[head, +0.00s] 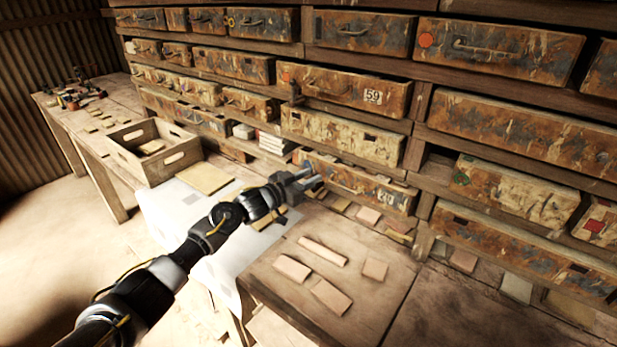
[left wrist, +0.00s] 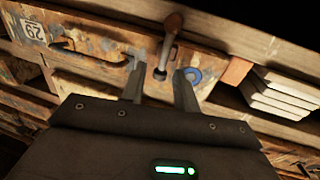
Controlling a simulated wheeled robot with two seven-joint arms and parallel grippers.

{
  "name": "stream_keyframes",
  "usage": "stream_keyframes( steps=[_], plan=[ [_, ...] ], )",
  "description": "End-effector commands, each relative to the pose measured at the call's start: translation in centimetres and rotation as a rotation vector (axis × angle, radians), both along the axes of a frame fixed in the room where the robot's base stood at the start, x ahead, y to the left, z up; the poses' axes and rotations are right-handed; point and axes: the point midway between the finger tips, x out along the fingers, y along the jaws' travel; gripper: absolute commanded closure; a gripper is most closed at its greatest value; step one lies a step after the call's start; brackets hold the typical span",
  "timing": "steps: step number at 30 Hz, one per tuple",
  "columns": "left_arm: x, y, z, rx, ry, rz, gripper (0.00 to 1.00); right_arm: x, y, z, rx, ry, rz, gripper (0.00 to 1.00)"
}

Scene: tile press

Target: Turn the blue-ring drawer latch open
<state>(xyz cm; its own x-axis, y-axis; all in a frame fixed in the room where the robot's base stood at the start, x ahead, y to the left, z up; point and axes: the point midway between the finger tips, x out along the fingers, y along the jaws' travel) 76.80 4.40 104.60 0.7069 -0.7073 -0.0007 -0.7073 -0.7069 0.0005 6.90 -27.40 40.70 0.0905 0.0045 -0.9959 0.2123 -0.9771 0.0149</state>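In the left wrist view, a metal latch lever (left wrist: 169,45) with a round knob end lies across the edge of a worn, rust-stained drawer (left wrist: 100,50). A blue ring mark (left wrist: 194,75) is on the drawer face, close to the right fingertip. My left gripper (left wrist: 160,82) is open. Its two fingers stand apart, and the latch's lower end shows between their tips; whether they touch it I cannot tell. In the head view my left gripper (head: 308,178) is at the left end of a low drawer (head: 355,181) and hides the latch. My right gripper is in neither view.
A stack of white tiles (head: 276,144) stands beside the drawer, also in the left wrist view (left wrist: 272,95). Loose tiles (head: 323,251) lie on the wooden bench (head: 385,268) below. A wooden crate (head: 178,160) stands at the left. Shelf planks border the drawers.

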Motion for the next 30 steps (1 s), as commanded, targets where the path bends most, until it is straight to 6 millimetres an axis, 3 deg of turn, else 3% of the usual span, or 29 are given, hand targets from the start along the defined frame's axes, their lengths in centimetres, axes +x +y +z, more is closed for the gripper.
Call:
stream_keyframes(
  steps=[3, 10, 20, 30],
  plan=[
    [0.0, 0.0, 0.0, 0.0, 0.0, 0.0, 0.72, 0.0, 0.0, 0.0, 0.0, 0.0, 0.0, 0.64],
    [0.0, 0.0, 0.0, 0.0, 0.0, 0.0, 1.0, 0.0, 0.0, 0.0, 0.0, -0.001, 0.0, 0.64],
    [0.1, 0.3, -0.1, -0.033, 0.021, 0.002, 1.0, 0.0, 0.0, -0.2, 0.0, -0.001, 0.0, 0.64],
    [0.9, 1.3, -0.5, -0.224, 0.149, 0.002, 1.0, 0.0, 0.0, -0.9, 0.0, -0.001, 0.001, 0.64]
  ],
)
